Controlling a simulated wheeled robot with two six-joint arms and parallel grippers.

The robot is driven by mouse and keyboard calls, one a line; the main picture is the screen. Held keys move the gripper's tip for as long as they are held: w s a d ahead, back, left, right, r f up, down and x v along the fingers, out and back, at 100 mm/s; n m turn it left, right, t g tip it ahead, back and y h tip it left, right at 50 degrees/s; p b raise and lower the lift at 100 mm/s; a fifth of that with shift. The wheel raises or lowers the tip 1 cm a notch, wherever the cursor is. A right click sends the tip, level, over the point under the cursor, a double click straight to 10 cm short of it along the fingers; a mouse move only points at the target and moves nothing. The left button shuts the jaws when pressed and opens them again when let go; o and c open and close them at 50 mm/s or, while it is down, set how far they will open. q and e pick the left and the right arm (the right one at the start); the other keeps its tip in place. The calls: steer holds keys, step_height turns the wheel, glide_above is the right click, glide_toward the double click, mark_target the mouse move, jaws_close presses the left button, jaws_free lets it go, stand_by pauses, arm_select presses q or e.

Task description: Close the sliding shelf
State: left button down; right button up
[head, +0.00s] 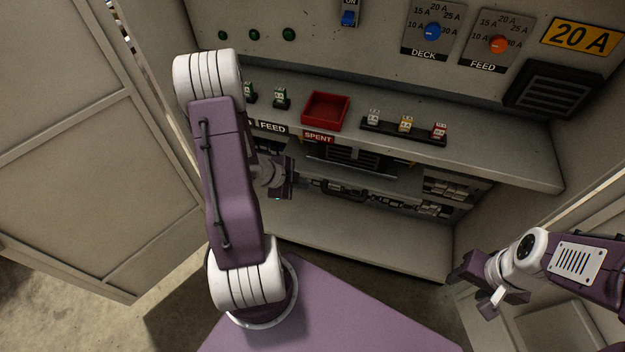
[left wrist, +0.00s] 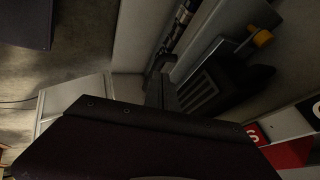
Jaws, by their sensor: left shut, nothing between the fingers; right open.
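The sliding shelf (head: 405,183) is a grey tray under the fixed upper shelf, with a dark handle on its front edge. How far it is out is hard to tell. My left gripper (head: 287,180) is shut and empty at the shelf's left end; my forearm hides part of that area. Whether it touches the shelf cannot be told. In the left wrist view the dark fingers (left wrist: 158,88) point towards a dark slatted unit and a rail. My right gripper (head: 482,290) is open and empty at the lower right, away from the shelf.
A red SPENT bin (head: 325,111) and a rack of small fuses (head: 404,131) stand on the upper shelf (head: 500,160). Knobs and a vent are on the panel above. A cabinet door (head: 75,150) stands open at left. The lower ledge (head: 360,245) is bare.

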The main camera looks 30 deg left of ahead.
mark_target(325, 181)
arm_select(q)
steer(key=b+x, duration=0.1)
steer(key=x, duration=0.3)
steer(key=b+x, duration=0.1)
steer(key=x, duration=0.4)
steer(key=shift+a+f+b, duration=0.15)
steer(key=shift+f+b, duration=0.15)
steer(key=shift+f, duration=0.05)
steer(key=w, duration=0.1)
steer(key=w+p, duration=0.1)
steer(key=shift+w+a+r, duration=0.1)
steer(key=shift+w+a, duration=0.2)
steer(key=shift+a, duration=0.05)
steer(key=shift+w+a, duration=0.15)
steer(key=shift+w, duration=0.55)
arm_select(e)
steer(key=shift+w+a+f, duration=0.1)
steer(key=shift+a+f, duration=0.15)
steer(key=shift+f, duration=0.7)
